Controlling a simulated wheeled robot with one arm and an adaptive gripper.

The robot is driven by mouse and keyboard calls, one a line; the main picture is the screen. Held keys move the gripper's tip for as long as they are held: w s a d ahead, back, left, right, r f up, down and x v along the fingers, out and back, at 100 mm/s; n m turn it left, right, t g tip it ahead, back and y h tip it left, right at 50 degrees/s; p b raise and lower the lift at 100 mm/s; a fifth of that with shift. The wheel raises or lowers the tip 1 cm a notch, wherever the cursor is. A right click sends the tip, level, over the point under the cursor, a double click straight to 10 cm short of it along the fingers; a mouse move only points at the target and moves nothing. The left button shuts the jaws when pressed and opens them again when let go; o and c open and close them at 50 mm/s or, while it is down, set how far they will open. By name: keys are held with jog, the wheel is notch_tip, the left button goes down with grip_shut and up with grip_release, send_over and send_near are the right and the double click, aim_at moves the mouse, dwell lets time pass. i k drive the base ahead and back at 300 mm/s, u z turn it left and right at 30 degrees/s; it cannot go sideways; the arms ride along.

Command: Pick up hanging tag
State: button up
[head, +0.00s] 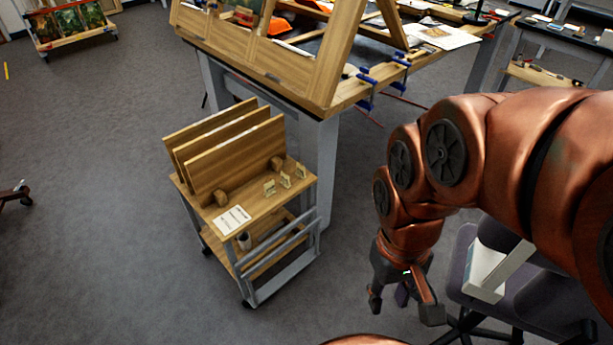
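My gripper (403,306) hangs pointing down over the grey floor, to the right of a wooden cart (262,205). Its fingers are spread apart, and I see nothing clearly held between them. A small dark part shows between the fingers; I cannot tell what it is. A white card with printed text (232,220) lies at the front left edge of the cart's top. Several small pale pieces (270,188) stand on the top to its right. I cannot tell for sure which of these is the hanging tag. My gripper is well apart from all of them.
Upright wooden panels (238,160) stand at the back of the cart top. A large wooden worktable (345,97) with blue clamps stands behind. A chair (540,300) bearing a white box-like object (490,270) is close right of my gripper. Floor left of the cart is clear.

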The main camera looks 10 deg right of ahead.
aim_at(301, 170)
jog(key=z, duration=0.1)
jog(key=k, duration=0.25)
jog(key=u, duration=0.75)
jog(key=i, duration=0.8)
jog(key=z, duration=0.05)
